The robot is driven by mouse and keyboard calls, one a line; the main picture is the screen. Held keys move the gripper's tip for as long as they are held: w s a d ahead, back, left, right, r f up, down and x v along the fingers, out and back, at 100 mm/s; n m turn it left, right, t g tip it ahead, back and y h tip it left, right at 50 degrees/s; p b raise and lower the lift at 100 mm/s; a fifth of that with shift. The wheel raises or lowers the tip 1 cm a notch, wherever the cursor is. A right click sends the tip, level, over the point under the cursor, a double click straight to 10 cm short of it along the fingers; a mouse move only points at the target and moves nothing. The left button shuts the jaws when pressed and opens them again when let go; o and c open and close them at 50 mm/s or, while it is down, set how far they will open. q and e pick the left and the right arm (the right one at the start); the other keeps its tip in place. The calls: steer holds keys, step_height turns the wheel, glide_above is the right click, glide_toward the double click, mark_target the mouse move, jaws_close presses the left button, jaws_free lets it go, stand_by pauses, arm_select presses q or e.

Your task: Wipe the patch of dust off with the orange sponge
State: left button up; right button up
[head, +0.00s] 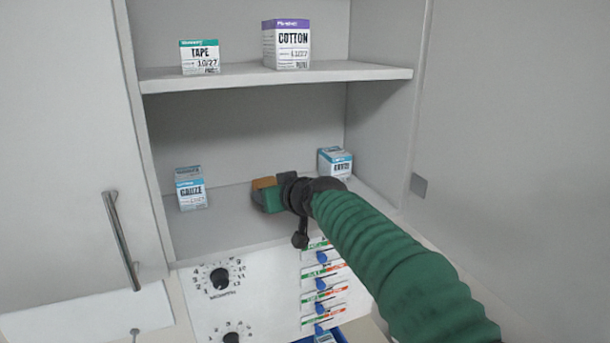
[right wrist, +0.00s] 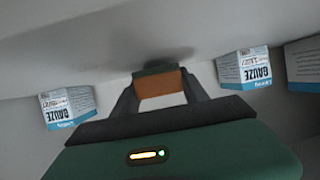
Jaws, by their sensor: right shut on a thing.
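The orange sponge (head: 264,183) is at my right gripper (head: 272,194), over the lower cabinet shelf (head: 225,228). In the right wrist view the sponge (right wrist: 160,84) shows its orange face with a dark green edge, between the two dark fingers of the right gripper (right wrist: 158,88). The right gripper is shut on it. The sponge looks at or very near the shelf surface; contact is hard to tell. I cannot make out a distinct dust patch; a dim grey smear beyond the sponge in the wrist view may be shadow. My left gripper is not in view.
Gauze boxes (head: 191,188) stand left of the gripper, and another box (head: 335,162) stands behind it at right. A tape box (head: 200,57) and a cotton box (head: 286,44) are on the upper shelf (head: 240,78). A cabinet side wall closes the right.

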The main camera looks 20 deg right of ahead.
steer(key=shift+r+p, duration=0.3)
steer(key=shift+r, duration=0.45)
steer(key=r, duration=0.1)
steer(key=s+r+p, duration=0.1)
steer(key=r, duration=0.1)
steer(key=shift+s+d+p, duration=0.2)
steer(key=shift+d+p, duration=0.1)
steer(key=shift+p, duration=0.1)
steer(key=shift+r+p, duration=0.3)
steer(key=shift+w+a+r+p, duration=0.1)
steer(key=shift+w+r+p, duration=0.1)
steer(key=shift+r+p, duration=0.45)
steer(key=shift+w+a+r, duration=0.15)
steer(key=shift+w+r, duration=0.05)
steer(key=shift+s+r, duration=0.1)
steer(key=shift+s, duration=0.15)
steer(key=shift+d, duration=0.2)
